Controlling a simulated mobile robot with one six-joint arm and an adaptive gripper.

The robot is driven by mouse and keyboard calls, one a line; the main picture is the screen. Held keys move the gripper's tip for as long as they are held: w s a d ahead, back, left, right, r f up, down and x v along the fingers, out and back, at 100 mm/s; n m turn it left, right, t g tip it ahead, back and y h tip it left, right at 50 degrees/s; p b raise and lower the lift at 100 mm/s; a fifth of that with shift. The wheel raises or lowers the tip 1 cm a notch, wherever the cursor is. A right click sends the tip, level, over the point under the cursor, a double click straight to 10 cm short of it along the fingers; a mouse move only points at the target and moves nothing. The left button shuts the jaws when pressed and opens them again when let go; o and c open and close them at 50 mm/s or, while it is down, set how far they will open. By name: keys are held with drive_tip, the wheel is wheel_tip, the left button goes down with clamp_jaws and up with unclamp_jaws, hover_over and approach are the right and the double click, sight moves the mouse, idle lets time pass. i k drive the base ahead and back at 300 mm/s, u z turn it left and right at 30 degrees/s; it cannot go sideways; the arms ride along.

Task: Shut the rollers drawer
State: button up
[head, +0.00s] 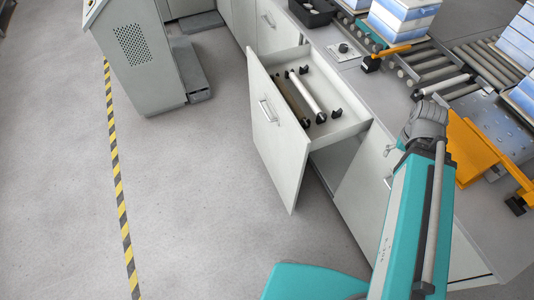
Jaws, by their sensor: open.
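The rollers drawer (277,133) is pulled out from the grey cabinet under the worktop, with its front standing well clear of the cabinet face. A bar handle (267,110) is on the drawer front. Inside lie a light roller (306,93) and a darker roller (290,98), with black end supports. My teal arm reaches up on the right, over the worktop, and its grey wrist end is to the right of the drawer, apart from it. I cannot make out my gripper's fingers; the arm seems to hide them.
A conveyor (430,66) with blue-white boxes (402,16) and orange brackets (468,150) is on the worktop (362,88). A black bin (313,10) stands behind the drawer. A grey console (136,55) stands at upper left. Floor left of the drawer is clear, with a striped line (118,185).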

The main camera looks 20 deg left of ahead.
sight(284, 144)
drive_tip(key=u, duration=1.05)
